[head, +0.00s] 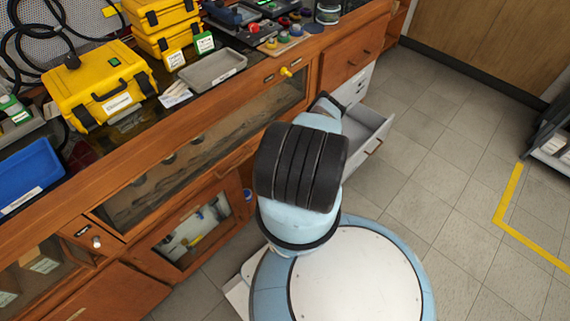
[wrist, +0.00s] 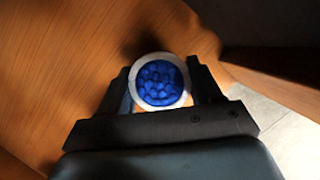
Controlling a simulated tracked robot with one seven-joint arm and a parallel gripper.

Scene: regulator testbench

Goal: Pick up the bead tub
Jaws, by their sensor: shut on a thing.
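The bead tub (wrist: 160,82) is a small round white-rimmed tub with blue beads, seen from above in the middle of the wrist view. My gripper (wrist: 162,92) has a finger on each side of the tub and is shut on it. The tub looks upright. Its lower part is hidden, so I cannot tell whether it touches the surface below. In the head view, my arm hides the gripper; a small blue-and-white thing (head: 247,195) shows just left of the arm by the cabinet front, perhaps the tub.
A wooden surface (wrist: 60,70) is close around the tub. In the head view, a white drawer (head: 370,137) stands open beyond my arm. The wooden bench (head: 215,95) holds yellow cases (head: 100,82), a grey tray (head: 212,70) and a blue bin (head: 25,170).

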